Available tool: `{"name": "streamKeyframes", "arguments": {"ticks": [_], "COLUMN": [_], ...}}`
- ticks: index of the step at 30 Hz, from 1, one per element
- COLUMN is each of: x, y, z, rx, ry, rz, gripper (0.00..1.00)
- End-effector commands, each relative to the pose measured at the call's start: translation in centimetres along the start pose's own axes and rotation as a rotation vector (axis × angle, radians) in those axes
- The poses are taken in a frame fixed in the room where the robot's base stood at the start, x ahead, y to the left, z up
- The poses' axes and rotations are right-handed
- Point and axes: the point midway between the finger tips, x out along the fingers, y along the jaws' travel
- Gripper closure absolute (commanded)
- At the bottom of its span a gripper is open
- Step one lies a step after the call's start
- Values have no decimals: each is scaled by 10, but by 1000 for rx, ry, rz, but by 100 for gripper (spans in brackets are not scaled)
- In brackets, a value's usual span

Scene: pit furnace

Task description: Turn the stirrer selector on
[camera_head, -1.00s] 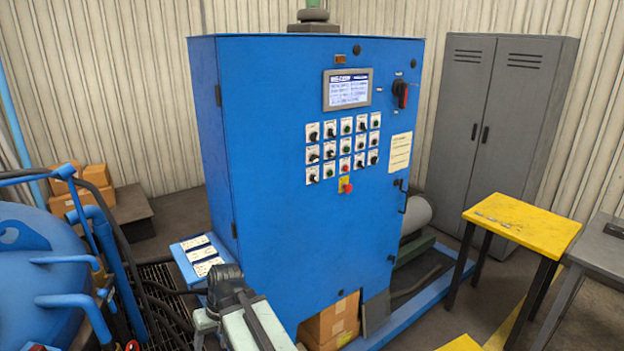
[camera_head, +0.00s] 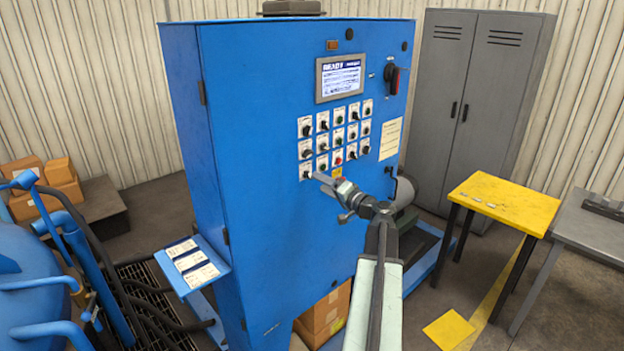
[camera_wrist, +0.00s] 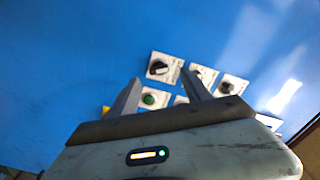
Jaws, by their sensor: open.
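The blue cabinet (camera_head: 280,230) carries a grid of small black selectors and coloured push buttons on white label plates. The labels are too small to read, so I cannot tell which is the stirrer selector. A black selector (camera_head: 306,171) sits at the grid's lower left. My gripper (camera_head: 329,187) is open and empty, just below and right of it in the head view, overlapping the panel's lower edge. In the wrist view, a black selector (camera_wrist: 158,67) shows just beyond and between the fingertips (camera_wrist: 164,82), apart from them. A green button (camera_wrist: 150,99) shows between the fingers.
A display (camera_head: 342,77) and a red-black rotary switch (camera_head: 393,77) sit above the controls. A shelf with cards (camera_head: 190,263) juts from the cabinet's left side. A yellow table (camera_head: 505,205) and grey locker (camera_head: 475,110) stand right. Pipes and blue equipment (camera_head: 40,300) are at left.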

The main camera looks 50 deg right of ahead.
Motion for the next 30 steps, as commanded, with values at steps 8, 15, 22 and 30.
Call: {"name": "streamKeyframes", "arguments": {"ticks": [8,15,22,30], "x": [44,50,50,50], "y": [4,4,4,2], "z": [-6,-6,-6,-3], "rx": [0,0,0,5], "ry": [6,9,9,7], "rz": [5,6,7,6], "gripper": [44,44,74,100]}}
